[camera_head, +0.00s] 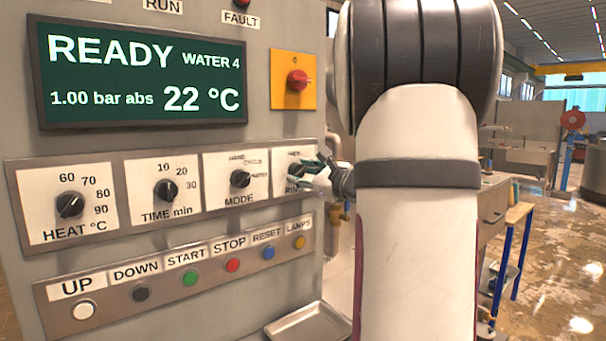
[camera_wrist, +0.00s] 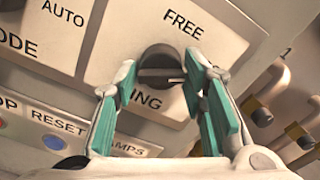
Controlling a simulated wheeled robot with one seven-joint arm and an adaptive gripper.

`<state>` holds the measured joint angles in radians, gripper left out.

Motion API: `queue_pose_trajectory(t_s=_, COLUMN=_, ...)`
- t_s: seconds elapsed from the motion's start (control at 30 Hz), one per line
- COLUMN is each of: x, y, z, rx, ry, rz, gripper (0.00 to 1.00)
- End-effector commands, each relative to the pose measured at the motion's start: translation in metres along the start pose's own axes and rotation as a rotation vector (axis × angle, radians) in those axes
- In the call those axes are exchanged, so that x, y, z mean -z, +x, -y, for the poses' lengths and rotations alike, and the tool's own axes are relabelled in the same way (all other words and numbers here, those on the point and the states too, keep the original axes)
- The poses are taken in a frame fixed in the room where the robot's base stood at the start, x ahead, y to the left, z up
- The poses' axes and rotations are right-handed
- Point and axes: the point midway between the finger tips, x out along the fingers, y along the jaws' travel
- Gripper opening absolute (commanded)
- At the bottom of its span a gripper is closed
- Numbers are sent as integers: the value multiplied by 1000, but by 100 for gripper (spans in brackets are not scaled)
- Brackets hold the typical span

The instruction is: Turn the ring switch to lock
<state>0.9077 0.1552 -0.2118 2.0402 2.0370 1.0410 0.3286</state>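The ring switch is a round black knob (camera_wrist: 160,66) on a white plate, with FREE printed above it and RING, partly covered, below. A pale mark on its grip bar points to the right in the wrist view. I see no LOCK label. My gripper (camera_wrist: 158,75) has its two teal-padded fingers apart, one on each side of the knob, with the tips close to its edge. Whether they touch it is unclear. In the head view my gripper (camera_head: 309,172) is at the rightmost plate of the dial row and hides its knob.
Left of the ring plate are the MODE (camera_head: 241,179), TIME (camera_head: 166,190) and HEAT (camera_head: 70,205) knobs. Below runs a row of coloured buttons, with the yellow LAMPS button (camera_head: 299,242) nearest my gripper. A red knob (camera_head: 297,80) on yellow sits above. Pipe fittings (camera_wrist: 262,112) stand to the right.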

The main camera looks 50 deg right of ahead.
Motion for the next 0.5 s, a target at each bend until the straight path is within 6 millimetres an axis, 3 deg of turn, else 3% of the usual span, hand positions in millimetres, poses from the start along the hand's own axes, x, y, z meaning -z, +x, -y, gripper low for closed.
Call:
queue_pose_trajectory(t_s=0.33, x=-1, y=0, z=1, rx=1, ry=-2, rz=3, gripper=53)
queue_pose_trajectory(t_s=0.5, x=-2, y=-14, z=2, rx=4, ry=-3, rz=2, gripper=53)
